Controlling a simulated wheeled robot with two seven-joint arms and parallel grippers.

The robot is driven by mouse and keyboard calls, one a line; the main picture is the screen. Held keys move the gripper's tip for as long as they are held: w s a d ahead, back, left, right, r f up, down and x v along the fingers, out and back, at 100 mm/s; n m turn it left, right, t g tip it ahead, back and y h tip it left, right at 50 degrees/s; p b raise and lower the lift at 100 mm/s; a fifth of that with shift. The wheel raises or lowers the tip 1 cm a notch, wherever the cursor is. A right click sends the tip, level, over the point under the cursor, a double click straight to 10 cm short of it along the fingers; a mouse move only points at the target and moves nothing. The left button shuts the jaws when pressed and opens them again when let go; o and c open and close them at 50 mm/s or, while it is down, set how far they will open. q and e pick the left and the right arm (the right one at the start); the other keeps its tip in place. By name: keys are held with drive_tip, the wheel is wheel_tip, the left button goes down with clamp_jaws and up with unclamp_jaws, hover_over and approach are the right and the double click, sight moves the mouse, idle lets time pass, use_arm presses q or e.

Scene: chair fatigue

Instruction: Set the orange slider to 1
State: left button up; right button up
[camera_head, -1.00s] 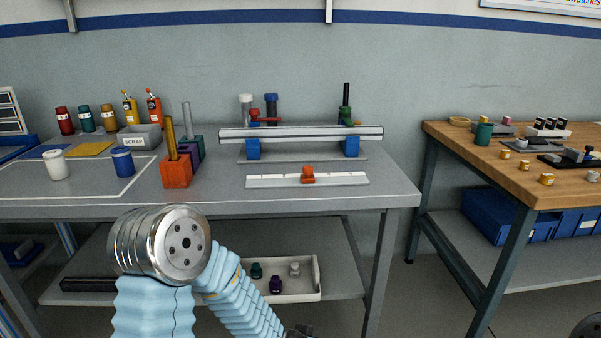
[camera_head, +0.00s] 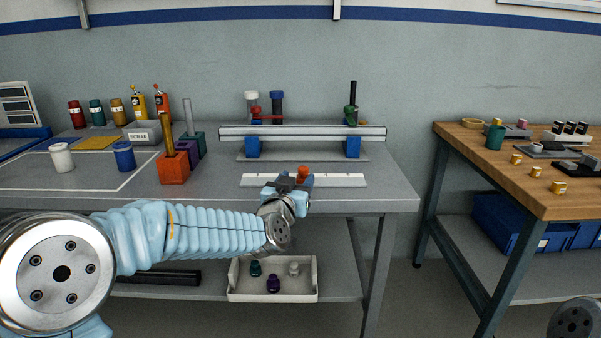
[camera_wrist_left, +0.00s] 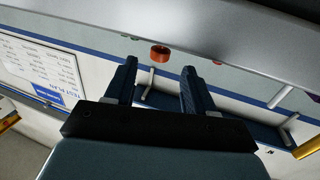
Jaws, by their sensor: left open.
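The orange slider (camera_head: 303,173) sits on a white scale strip (camera_head: 340,180) near the table's front edge, right of the strip's middle. The strip's markings are too small to read. My left gripper (camera_head: 288,186) is at the front of the strip, close to the slider and partly overlapping it in the head view. In the left wrist view the left gripper (camera_wrist_left: 159,66) has its two dark fingers apart with nothing between them. An orange knob (camera_wrist_left: 159,53), apparently the slider's, shows just beyond the fingertips. My right gripper is not in view.
A grey rail on blue supports (camera_head: 215,132) stands behind the strip. Orange, purple and teal blocks with rods (camera_head: 173,169) stand to the left. A white tray (camera_head: 240,294) is on the lower shelf. A wooden table (camera_head: 465,145) is at right.

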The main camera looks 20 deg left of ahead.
sight(302, 172)
use_arm(q)
drive_tip(key=w, duration=0.4)
clamp_jaws()
idle(0.4)
